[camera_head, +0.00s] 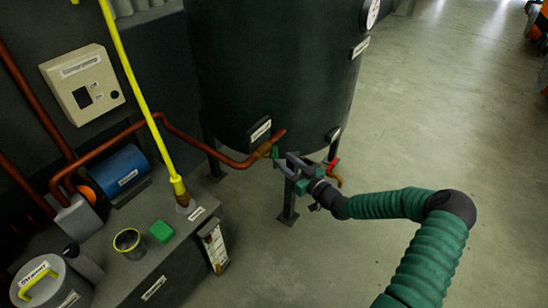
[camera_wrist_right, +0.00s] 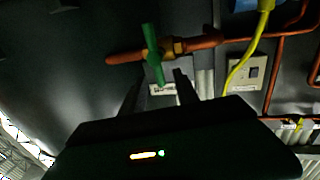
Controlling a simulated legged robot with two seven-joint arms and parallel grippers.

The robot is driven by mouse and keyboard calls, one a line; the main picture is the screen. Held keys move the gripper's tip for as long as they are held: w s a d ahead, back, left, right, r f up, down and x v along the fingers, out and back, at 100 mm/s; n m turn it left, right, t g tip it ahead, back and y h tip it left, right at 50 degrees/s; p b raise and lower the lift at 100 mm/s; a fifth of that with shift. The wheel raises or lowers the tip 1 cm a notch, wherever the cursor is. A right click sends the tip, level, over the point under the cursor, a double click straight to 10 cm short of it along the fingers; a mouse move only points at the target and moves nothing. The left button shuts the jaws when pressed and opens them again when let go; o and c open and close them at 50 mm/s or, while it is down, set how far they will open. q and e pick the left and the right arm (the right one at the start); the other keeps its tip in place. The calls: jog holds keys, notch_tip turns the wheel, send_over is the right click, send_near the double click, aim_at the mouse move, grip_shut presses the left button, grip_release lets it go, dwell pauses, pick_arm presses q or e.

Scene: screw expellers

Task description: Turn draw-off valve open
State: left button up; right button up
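A valve with a green lever handle (camera_wrist_right: 152,55) and brass body (camera_wrist_right: 178,47) sits on a copper pipe at the foot of a dark tank (camera_head: 275,70). In the head view the green handle (camera_head: 276,152) shows just beyond my right gripper (camera_head: 288,166). A red handle (camera_head: 333,164) with a copper outlet shows to the right, partly behind the gripper. I cannot read which valve is the draw-off valve. In the right wrist view my right gripper (camera_wrist_right: 158,84) is open and empty, with the green handle ahead of its fingers, seemingly apart. My left gripper is not in view.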

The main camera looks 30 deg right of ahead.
aim_at(276, 154)
jog(key=w, duration=0.2)
jog(key=w+b, duration=0.1)
jog(key=w, duration=0.3)
jog(key=shift+f, duration=0.25)
jog(key=shift+w+a+r, duration=0.1)
jog(key=shift+a+r, duration=0.1)
jog(key=shift+a, duration=0.25)
jog(key=shift+d+f, duration=0.2)
jog(key=shift+d, duration=0.2)
jog(key=c, duration=0.6)
jog(key=shift+a+r, duration=0.1)
jog(key=shift+a, duration=0.05)
grip_shut()
